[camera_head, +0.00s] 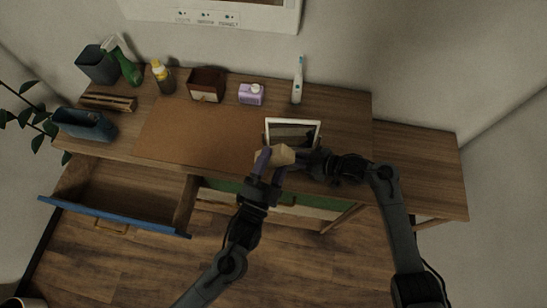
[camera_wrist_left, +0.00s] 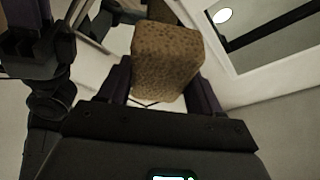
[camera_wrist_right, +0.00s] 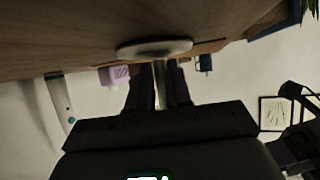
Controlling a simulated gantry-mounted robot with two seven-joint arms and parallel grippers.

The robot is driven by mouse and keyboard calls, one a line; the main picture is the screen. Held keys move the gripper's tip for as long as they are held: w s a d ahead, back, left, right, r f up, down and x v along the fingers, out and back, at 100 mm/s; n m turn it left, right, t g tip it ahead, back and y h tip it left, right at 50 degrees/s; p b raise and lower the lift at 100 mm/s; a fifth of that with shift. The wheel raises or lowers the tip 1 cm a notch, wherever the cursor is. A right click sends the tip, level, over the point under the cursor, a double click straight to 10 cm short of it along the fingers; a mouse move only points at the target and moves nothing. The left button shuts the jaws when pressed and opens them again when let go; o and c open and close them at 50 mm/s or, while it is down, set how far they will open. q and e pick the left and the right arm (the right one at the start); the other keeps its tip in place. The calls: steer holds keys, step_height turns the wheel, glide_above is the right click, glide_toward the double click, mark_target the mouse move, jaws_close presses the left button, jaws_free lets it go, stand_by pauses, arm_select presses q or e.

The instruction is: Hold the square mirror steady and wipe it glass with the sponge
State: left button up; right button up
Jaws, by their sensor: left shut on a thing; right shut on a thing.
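The square mirror (camera_head: 293,122) stands tilted near the desk's front edge, its white frame and dark glass showing in the head view. My right gripper (camera_head: 318,158) is beside its lower right part. In the right wrist view, my right gripper (camera_wrist_right: 158,88) is shut on a thin stem above an oval grey base (camera_wrist_right: 153,48), apparently the mirror's stand. My left gripper (camera_head: 270,160) is shut on the tan sponge (camera_head: 281,154), in front of the mirror's lower left. The sponge (camera_wrist_left: 167,62) fills the jaws in the left wrist view. Whether it touches the glass I cannot tell.
Behind the mirror stand a purple soap bottle (camera_head: 251,94), a toothbrush (camera_head: 297,82), a brown box (camera_head: 207,84) and a yellow-capped bottle (camera_head: 162,77). A green spray bottle (camera_head: 129,69) and blue bin (camera_head: 85,124) are at left. An open drawer (camera_head: 115,221) juts out front left.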

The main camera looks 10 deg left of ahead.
arm_select(q)
steer(key=shift+s, duration=0.1)
arm_select(e)
steer(key=shift+f, duration=0.1)
arm_select(q)
steer(key=shift+s+d, duration=0.15)
steer(key=shift+s, duration=1.25)
arm_select(e)
steer(key=o, duration=0.9)
